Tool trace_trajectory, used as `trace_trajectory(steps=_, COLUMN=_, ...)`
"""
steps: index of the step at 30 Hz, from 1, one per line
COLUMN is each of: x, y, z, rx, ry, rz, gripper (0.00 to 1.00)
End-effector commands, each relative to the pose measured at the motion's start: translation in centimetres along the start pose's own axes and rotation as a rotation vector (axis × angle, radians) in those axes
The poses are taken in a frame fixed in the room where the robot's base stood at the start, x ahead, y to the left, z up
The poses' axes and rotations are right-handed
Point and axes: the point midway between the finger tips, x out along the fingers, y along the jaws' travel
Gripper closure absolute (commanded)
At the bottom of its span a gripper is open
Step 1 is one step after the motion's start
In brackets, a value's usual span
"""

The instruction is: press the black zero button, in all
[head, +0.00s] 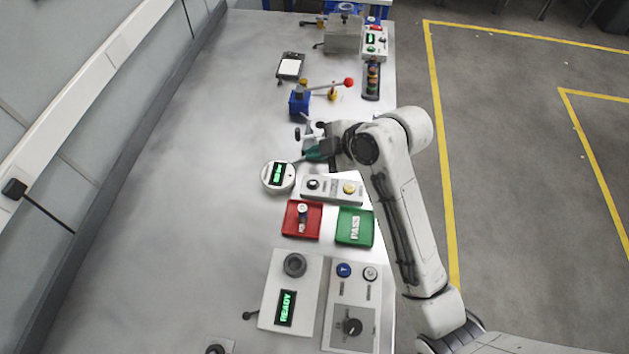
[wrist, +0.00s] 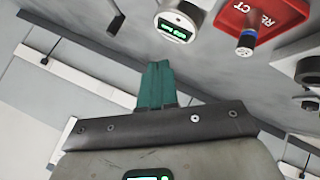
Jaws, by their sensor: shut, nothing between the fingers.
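My gripper (head: 306,157) is shut and empty, its teal fingers pressed together, just above and right of the round white gauge (head: 278,176) in the head view. The gauge has a lit green display. In the wrist view my fingertips (wrist: 158,66) point toward the gauge (wrist: 175,24), with a visible gap in the picture. A pale button box (head: 333,190) right of the gauge carries a black button (head: 313,184) and a yellowish one (head: 349,188). The labels are too small to read, so I cannot tell which black button is the zero button.
A red tray (head: 289,231) holding a small cylinder (head: 302,215) and a green PASS tray (head: 367,241) lie below the box. A READY unit (head: 270,310) and a knob panel (head: 333,338) stand nearer. A red-knobbed lever (head: 348,83) stands beyond. The bench's left side is clear.

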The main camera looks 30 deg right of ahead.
Motion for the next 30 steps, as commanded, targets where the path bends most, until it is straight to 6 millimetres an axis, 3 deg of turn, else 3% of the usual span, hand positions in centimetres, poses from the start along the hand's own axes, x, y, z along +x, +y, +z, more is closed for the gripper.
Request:
trace_trajectory(steps=14, x=0.9, y=-0.6, z=0.7, rx=0.002, ry=0.0, rz=-0.001, gripper=1.0)
trace_trajectory(steps=30, x=5.4, y=-4.0, z=4.0, rx=0.002, ry=0.0, rz=-0.001, gripper=1.0)
